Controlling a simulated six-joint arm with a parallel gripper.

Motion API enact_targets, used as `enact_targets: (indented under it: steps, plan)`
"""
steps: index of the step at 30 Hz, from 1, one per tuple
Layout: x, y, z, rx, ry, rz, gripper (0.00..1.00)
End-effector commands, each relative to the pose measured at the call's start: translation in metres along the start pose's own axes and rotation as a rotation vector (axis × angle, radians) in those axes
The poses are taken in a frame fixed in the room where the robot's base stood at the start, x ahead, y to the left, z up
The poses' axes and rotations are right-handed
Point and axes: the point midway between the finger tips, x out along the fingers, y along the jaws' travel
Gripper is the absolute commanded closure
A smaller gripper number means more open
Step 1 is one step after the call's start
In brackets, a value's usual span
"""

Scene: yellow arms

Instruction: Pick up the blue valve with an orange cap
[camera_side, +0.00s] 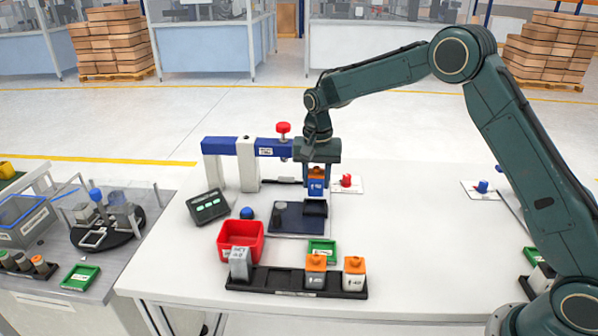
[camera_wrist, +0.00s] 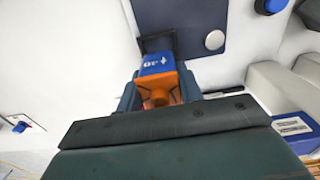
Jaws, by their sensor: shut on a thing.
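The blue valve with an orange cap (camera_side: 316,187) is held upright by my gripper (camera_side: 317,171), above the back part of the table. In the wrist view the valve's blue body (camera_wrist: 158,64) and orange cap (camera_wrist: 158,90) sit between the two fingers of my gripper (camera_wrist: 159,92). The fingers are shut on the cap end. Below the valve in the side view is a small black holder (camera_side: 315,207) on a dark blue plate (camera_side: 290,222). I cannot tell whether the valve touches the holder.
A blue and white press-like fixture (camera_side: 246,165) stands close left of my gripper. A red bin (camera_side: 240,256) and a black rack (camera_side: 285,283) with grey valves, two orange-capped (camera_side: 316,278), are in front. A red button (camera_side: 346,180) is at right.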

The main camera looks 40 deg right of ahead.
Motion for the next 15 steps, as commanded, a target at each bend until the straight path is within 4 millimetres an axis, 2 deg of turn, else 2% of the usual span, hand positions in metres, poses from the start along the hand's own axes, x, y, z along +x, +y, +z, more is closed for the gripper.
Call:
enact_targets:
  steps: [9, 15]
  plan:
    - [-0.071, -0.001, 0.0, 0.0, 0.004, -0.004, 0.88]
    - [-0.11, -0.001, -0.001, 0.0, 0.003, -0.003, 0.88]
